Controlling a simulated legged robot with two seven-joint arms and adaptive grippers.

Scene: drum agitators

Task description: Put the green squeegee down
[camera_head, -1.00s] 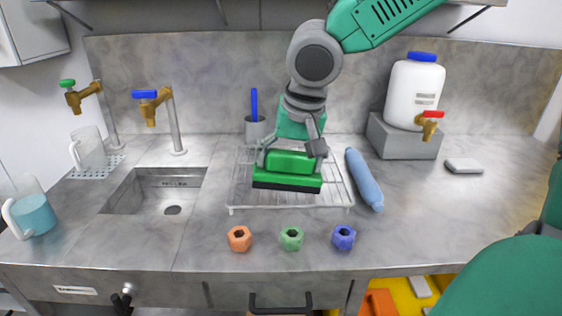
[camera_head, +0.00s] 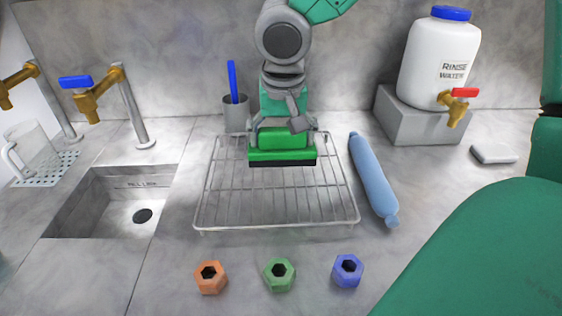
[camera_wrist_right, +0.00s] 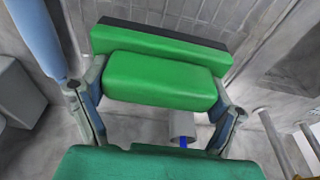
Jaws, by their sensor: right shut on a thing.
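The green squeegee (camera_head: 282,155) has a black edge strip along its lower front. My right gripper (camera_head: 283,130) is shut on it, with a finger on each side of its green block. The squeegee is over the back part of the wire rack (camera_head: 270,208); I cannot tell whether it touches the wires. In the right wrist view the squeegee (camera_wrist_right: 160,80) lies between the two fingers of the right gripper (camera_wrist_right: 160,88), with rack wires beyond it. My left gripper is not in view.
A grey cup (camera_head: 236,116) with a blue-handled tool stands behind the rack. A blue cylinder (camera_head: 373,178) lies along its right side. The sink (camera_head: 115,205) is at left. Orange (camera_head: 210,277), green (camera_head: 279,275) and blue (camera_head: 347,271) nuts sit in front. The rack's front half is empty.

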